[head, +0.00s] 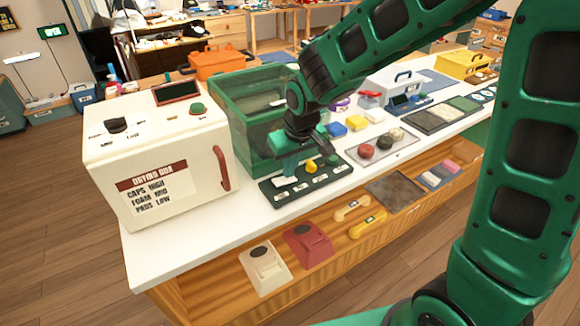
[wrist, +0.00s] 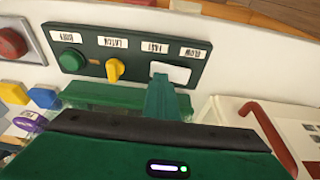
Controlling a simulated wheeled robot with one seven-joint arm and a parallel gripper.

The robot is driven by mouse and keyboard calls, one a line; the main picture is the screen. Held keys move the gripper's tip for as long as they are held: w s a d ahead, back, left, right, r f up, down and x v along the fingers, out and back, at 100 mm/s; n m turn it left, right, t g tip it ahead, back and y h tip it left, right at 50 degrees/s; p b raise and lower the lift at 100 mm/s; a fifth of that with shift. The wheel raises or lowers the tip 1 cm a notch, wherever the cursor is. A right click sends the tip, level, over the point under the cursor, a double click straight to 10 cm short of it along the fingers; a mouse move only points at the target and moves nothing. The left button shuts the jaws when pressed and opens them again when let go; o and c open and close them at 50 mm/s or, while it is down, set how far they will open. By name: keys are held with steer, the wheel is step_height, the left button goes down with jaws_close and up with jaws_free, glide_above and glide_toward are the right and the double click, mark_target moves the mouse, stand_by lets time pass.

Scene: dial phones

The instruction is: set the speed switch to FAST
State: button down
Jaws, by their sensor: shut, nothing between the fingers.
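The speed switch is a white rocker (wrist: 172,73) on a dark green panel (wrist: 134,74). In the wrist view its upside-down FAST label is on the left and SLOW on the right. My gripper (wrist: 161,82) is shut and empty, its tips at the rocker's lower left edge, on the FAST side. I cannot tell whether they touch it, nor which way the rocker is tilted. In the head view my gripper (head: 289,172) is over the left part of the panel (head: 306,185), partly covering the rocker (head: 283,183).
On the same panel are a yellow knob (wrist: 114,69) and a green button (wrist: 72,61). A green clear-walled bin (head: 232,105) stands behind the panel. A white drying box (head: 155,150) with a red handle stands to the left. A tray with round buttons (head: 382,144) lies to the right.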

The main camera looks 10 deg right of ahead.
mark_target(298, 185)
steer(key=shift+s+a+r, duration=0.2)
steer(key=shift+s+a, duration=0.05)
steer(key=shift+a, duration=0.45)
steer(key=shift+r, duration=0.1)
steer(key=shift+w+r, duration=0.1)
steer(key=shift+r, duration=0.2)
steer(key=w+d+v, duration=0.1)
steer(key=d+v, duration=0.1)
steer(key=v, duration=1)
steer(key=shift+w+d+r, duration=0.2)
steer(key=shift+d+r, duration=0.2)
steer(key=shift+r, duration=0.05)
steer(key=shift+d, duration=0.1)
